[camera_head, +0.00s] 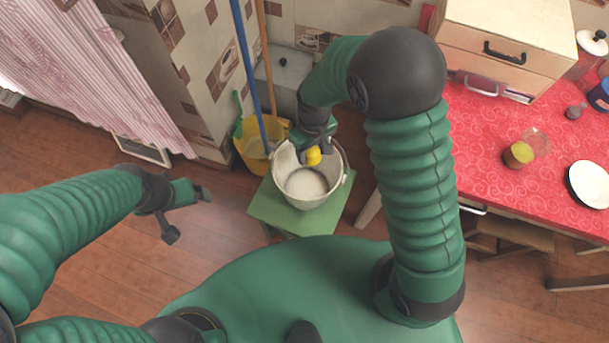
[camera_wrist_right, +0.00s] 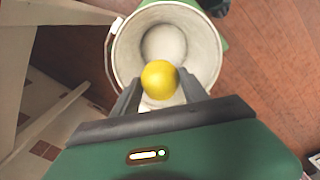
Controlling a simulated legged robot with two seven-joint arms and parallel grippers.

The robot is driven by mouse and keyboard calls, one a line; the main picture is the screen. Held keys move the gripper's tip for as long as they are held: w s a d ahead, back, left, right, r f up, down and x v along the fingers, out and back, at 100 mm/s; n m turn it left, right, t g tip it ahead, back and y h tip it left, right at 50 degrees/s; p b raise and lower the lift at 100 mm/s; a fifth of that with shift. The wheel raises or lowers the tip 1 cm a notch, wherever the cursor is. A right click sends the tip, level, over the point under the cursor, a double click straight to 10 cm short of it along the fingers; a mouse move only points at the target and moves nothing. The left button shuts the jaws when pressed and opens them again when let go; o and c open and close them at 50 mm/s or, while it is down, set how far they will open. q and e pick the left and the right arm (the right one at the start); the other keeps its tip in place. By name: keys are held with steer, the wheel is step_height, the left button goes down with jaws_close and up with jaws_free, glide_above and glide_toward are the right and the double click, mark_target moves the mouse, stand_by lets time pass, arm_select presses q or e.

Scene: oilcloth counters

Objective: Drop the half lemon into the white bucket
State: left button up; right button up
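The half lemon (camera_head: 313,156) is yellow and sits between the fingers of my right gripper (camera_head: 316,148), over the white bucket. In the right wrist view the lemon (camera_wrist_right: 159,80) shows between the two fingertips of the gripper (camera_wrist_right: 160,88), with the bucket's pale inside behind it. The white bucket (camera_head: 336,187) stands upright on a green stool; its rim (camera_wrist_right: 119,55) also shows in the right wrist view. My left gripper (camera_head: 185,212) is at the left, above the floor, with its fingers apart and nothing between them.
The green stool (camera_head: 270,207) carries the bucket. A yellow bucket (camera_head: 252,152) with blue and orange handles stands behind it. At right, a red-covered table (camera_head: 490,150) holds a drawer box (camera_head: 505,45), a jar (camera_head: 519,154) and a plate (camera_head: 590,184). The floor at left is clear.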

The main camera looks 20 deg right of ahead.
steer(key=o, duration=0.5)
steer(key=shift+d, duration=0.55)
steer(key=shift+a+r, duration=0.1)
steer(key=shift+a, duration=0.3)
arm_select(q)
steer(key=r+p, duration=0.4)
steer(key=shift+d, duration=0.3)
arm_select(e)
step_height(320, 180, up, 16)
steer(key=shift+w+d+r, duration=0.1)
steer(key=shift+d+r, duration=0.05)
steer(key=shift+r, duration=0.1)
arm_select(q)
steer(key=shift+d, duration=0.1)
steer(key=w+p+v, duration=0.2)
steer(key=p+v, duration=0.6)
steer(key=p, duration=0.1)
steer(key=shift+r, duration=0.55)
arm_select(e)
steer(key=shift+s+d+r+m+t, duration=0.55)
steer(key=shift+s+d+r, duration=0.45)
steer(key=shift+s, duration=0.55)
steer(key=shift+s+d+r+m+t, duration=0.3)
steer(key=shift+s+d+r+m, duration=0.4)
steer(key=shift+s+d, duration=0.7)
steer(key=shift+s+d+r+m+t, duration=0.5)
steer(key=shift+s+d+r, duration=0.4)
steer(key=shift+s, duration=0.8)
